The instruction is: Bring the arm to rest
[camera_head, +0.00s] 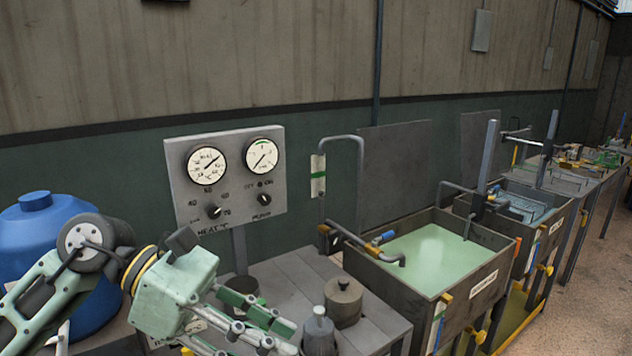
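My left arm reaches in from the lower left, and its pale green gripper (248,343) hangs low in front of the grey bench. The gripper's fingers are spread, with nothing seen between them, though the bottom edge of the picture cuts off part of the lower finger. The fingers are close to a small grey lidded pot (319,334) in the picture; I cannot tell whether they touch it. My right arm and gripper are not in view.
A gauge panel (182,152) stands behind the gripper. A blue rounded tank (42,240) is behind my arm. A brown lidded pot (344,303) stands on the bench (385,318). A tank of green liquid (395,287) stands to the right; concrete floor is clear at far right.

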